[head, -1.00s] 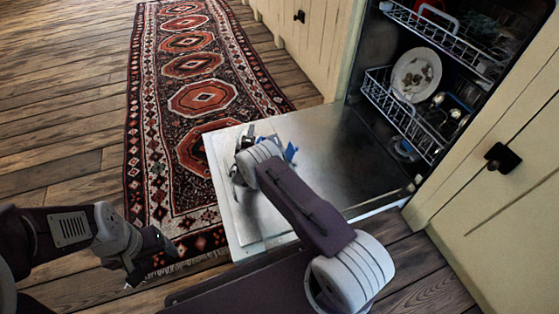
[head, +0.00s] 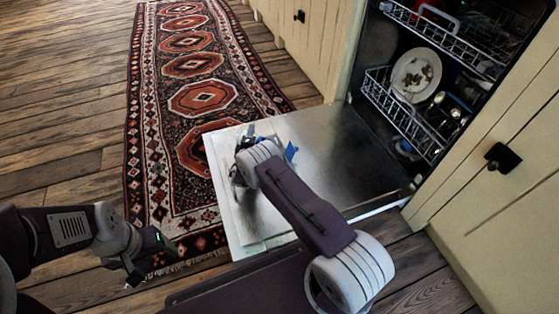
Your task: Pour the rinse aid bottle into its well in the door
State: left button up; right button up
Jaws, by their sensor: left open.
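The dishwasher door (head: 345,150) lies open and flat, its inner side up. My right arm reaches over it from the bottom of the head view. My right gripper (head: 242,165) is over the door's outer left part, mostly hidden behind its own wrist. A small blue thing (head: 290,152) shows just right of that wrist, perhaps part of the rinse aid bottle. I cannot tell whether the fingers hold it. The well in the door is hidden behind the arm. My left gripper (head: 150,262) is open and empty above the floor, left of the door and apart from it.
The dishwasher's lower rack (head: 405,115) holds a plate (head: 415,75) and other dishes; the upper rack (head: 445,38) is above it. A patterned runner rug (head: 200,97) lies left of the door. Cream cabinets (head: 500,200) flank the dishwasher.

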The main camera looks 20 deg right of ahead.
jog(key=shift+w+a+r+n+g, duration=0.15)
jog(key=shift+r+n+g, duration=0.2)
jog(key=shift+r+n, duration=0.2)
jog(key=shift+s+a+r+n+g, duration=0.1)
jog(key=shift+r+n+g, duration=0.25)
jog(key=shift+r+n, duration=0.2)
jog(key=shift+n, duration=0.3)
jog(key=shift+d+r+g, duration=0.1)
jog(key=shift+r+g, duration=0.15)
jog(key=shift+g, duration=0.05)
jog(key=shift+p, duration=0.3)
jog(key=shift+h, duration=0.3)
